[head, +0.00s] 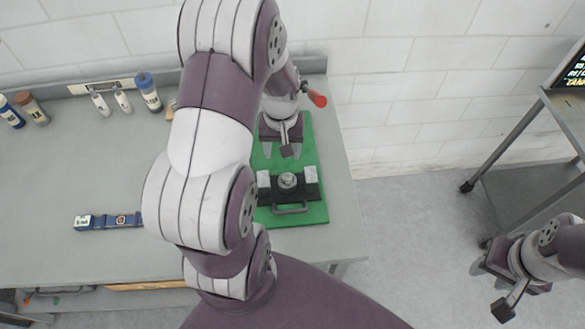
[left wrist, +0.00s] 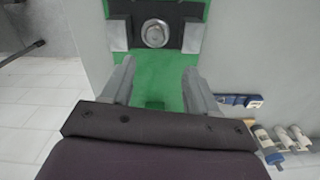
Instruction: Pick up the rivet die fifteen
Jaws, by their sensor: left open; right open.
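On the green mat (head: 308,213) stands a black fixture (head: 270,196) with a front handle and two silver blocks. A round silver piece (head: 287,180), apparently the rivet die, sits between the blocks; no number is readable. My left gripper (head: 283,148) is open and empty over the mat, behind the fixture. In the left wrist view, the round piece (left wrist: 155,33) lies beyond the gap between the open fingers (left wrist: 158,85), apart from them. My right gripper (head: 497,280) is away from the table at the lower right; its fingertips show poorly.
A blue strip-shaped object (head: 100,221) lies on the grey table (head: 60,165) left of my arm. Several small bottles (head: 148,92) stand along the back edge. A red knob (head: 317,98) shows behind the mat. A metal cart (head: 525,180) stands right, across free floor.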

